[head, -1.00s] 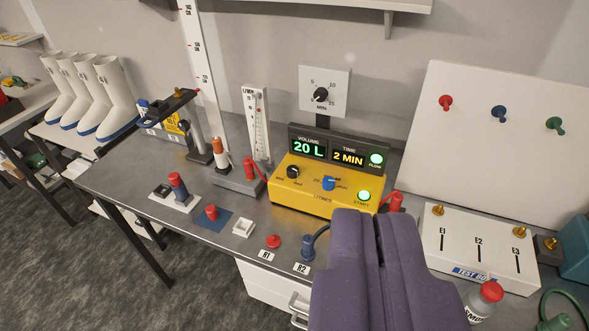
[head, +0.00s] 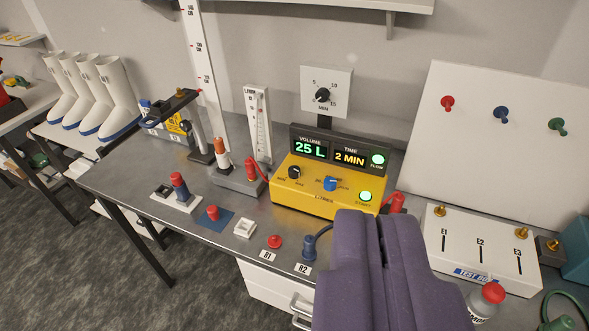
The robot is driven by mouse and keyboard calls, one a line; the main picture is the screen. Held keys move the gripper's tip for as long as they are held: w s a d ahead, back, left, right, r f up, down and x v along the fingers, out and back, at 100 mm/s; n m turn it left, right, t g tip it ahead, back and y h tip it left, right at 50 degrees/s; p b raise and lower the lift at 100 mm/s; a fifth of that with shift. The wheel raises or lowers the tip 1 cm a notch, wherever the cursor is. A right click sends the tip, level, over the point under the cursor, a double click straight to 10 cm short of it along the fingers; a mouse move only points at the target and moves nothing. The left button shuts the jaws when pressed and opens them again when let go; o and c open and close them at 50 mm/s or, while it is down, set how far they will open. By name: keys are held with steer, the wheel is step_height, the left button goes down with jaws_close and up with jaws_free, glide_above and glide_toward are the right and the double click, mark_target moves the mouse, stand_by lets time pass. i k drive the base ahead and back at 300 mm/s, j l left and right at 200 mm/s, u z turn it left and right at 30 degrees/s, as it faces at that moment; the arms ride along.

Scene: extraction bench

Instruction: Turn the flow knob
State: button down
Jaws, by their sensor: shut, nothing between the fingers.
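A yellow control box (head: 312,203) stands on the bench in the middle of the view. On its front are a black knob (head: 294,172) at the left with a "MAX" mark and a blue knob (head: 330,184) in the middle. I cannot read which knob is the flow knob. The screen (head: 330,151) above reads 25 L and 2 MIN, and the green FLOW lamp (head: 377,160) is lit. My purple gripper (head: 378,216) is shut and empty, in front of the box's lower right corner in the picture. It hides part of the bench.
An L/MIN flow meter (head: 257,125) stands left of the box, with red plugs nearby. Several small pegs and caps lie at the front left. A white panel (head: 480,248) marked E1, E2, E3 lies to the right. A white board (head: 500,150) stands behind it.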

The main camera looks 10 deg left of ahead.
mark_target(293, 171)
steer(key=i+j+z, duration=0.2)
steer(key=i, duration=0.15)
steer(key=i+j+z, duration=0.25)
steer(key=i, duration=0.3)
steer(key=i+j, duration=0.2)
steer(key=i, duration=0.15)
steer(key=i+j+z, duration=0.15)
steer(key=i, duration=0.25)
